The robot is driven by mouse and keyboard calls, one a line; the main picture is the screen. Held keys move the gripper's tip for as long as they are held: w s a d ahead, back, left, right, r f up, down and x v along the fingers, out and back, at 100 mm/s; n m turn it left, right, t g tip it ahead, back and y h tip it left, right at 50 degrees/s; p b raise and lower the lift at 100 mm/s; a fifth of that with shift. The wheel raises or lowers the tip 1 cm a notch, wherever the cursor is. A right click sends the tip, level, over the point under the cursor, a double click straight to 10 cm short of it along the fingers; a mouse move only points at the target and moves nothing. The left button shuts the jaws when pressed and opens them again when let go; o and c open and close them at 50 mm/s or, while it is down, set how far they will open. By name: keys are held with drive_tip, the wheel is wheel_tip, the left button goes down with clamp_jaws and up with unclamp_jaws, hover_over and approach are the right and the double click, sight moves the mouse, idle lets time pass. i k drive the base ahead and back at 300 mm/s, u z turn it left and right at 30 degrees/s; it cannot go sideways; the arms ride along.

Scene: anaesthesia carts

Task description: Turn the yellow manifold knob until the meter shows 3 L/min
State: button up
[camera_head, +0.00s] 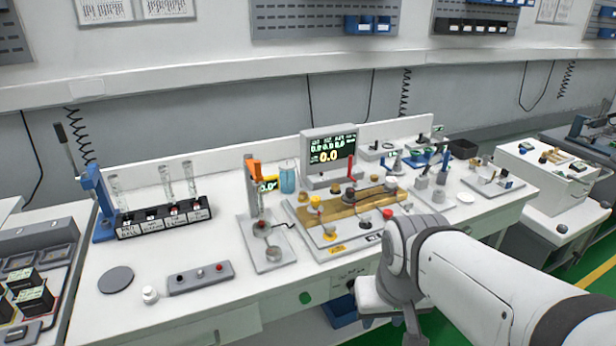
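A yellow knob (315,201) sits at the left end of the brass manifold (345,214), on a pale base plate on the bench. A second yellow part (330,231) is on the plate in front of it. My gripper (392,312) is low in front of the bench, to the right of and nearer than the manifold, apart from the knobs. Its fingertips are not clearly visible, so its opening cannot be told.
A stand with an orange clamp (254,166) is left of the manifold. A grey button box (200,278) lies front left. Bare bench top lies around the dark disc (115,280).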

sight(314, 201)
drive_tip(key=k, duration=1.15)
drive_tip(key=z, duration=0.5)
drive_tip(key=i, duration=1.65)
drive_tip(key=u, duration=0.65)
drive_tip(key=i, duration=0.5)
drive_tip(key=u, duration=0.5)
